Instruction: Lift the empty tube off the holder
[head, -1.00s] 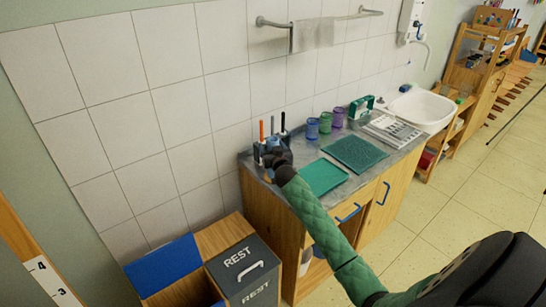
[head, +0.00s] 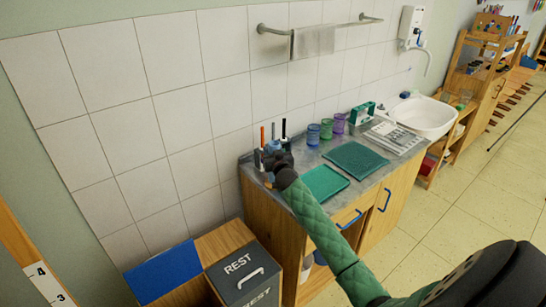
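A small holder (head: 258,158) stands at the left end of the grey counter, with upright thin items in it: one orange (head: 262,135), one blue (head: 273,131) and one black (head: 284,128). I cannot tell which, if any, is the empty tube. My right gripper (head: 270,163), dark on a green quilted arm, is at the holder and covers much of it. Its fingers are too small and hidden to show whether they are open or touch anything. My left gripper is out of view.
A green tray (head: 323,182) and a darker green mat (head: 356,159) lie on the counter (head: 318,161). Blue, green and purple cups (head: 326,123) stand behind them, against the tiled wall. A white sink (head: 424,114) is at right. A grey REST bin (head: 239,267) stands below left.

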